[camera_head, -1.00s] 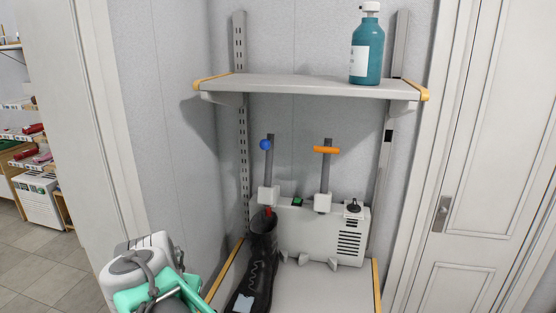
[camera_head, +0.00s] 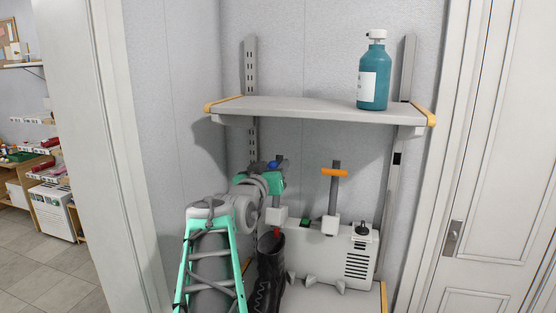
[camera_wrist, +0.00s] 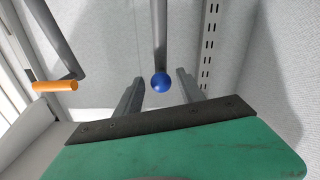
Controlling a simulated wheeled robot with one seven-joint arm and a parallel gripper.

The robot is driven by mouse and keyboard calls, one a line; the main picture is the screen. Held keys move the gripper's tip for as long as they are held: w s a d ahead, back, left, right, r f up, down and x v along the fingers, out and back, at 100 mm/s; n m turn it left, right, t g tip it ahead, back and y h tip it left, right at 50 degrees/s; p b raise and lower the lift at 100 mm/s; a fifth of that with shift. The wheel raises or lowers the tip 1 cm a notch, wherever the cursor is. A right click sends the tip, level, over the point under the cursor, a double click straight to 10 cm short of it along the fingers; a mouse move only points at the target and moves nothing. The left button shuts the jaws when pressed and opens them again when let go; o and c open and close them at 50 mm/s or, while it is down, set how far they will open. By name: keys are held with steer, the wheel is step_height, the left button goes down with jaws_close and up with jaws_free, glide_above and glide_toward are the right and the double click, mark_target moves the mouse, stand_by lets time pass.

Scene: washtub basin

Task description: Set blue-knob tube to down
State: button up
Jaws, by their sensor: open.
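The blue knob (camera_wrist: 161,82) sits at the end of a grey tube (camera_wrist: 160,38), seen between my open fingers in the wrist view. In the head view the blue knob (camera_head: 273,165) is at the top of its upright tube, partly hidden by my gripper (camera_head: 281,168). My gripper also shows in the wrist view (camera_wrist: 160,88), open, with one finger on each side of the knob. I cannot tell whether a finger touches it. The tube rises from a white block (camera_head: 275,216) on the white machine (camera_head: 352,250).
An orange T-handle (camera_head: 334,172) stands on a second upright tube to the right. A black boot (camera_head: 268,275) stands below the blue-knob tube. A shelf (camera_head: 300,108) with a teal bottle (camera_head: 373,78) hangs above. A wall is close on the left.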

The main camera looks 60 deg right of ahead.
mark_target(279, 157)
steer(key=d, duration=0.2)
steer(key=d+p, duration=0.1)
steer(key=d, duration=0.1)
steer(key=w+d, duration=0.1)
steer(key=d, duration=0.1)
steer(key=shift+d+f+p, duration=0.1)
steer(key=shift+p, duration=0.2)
steer(key=shift+c, duration=0.5)
jaws_close()
stand_by(0.5)
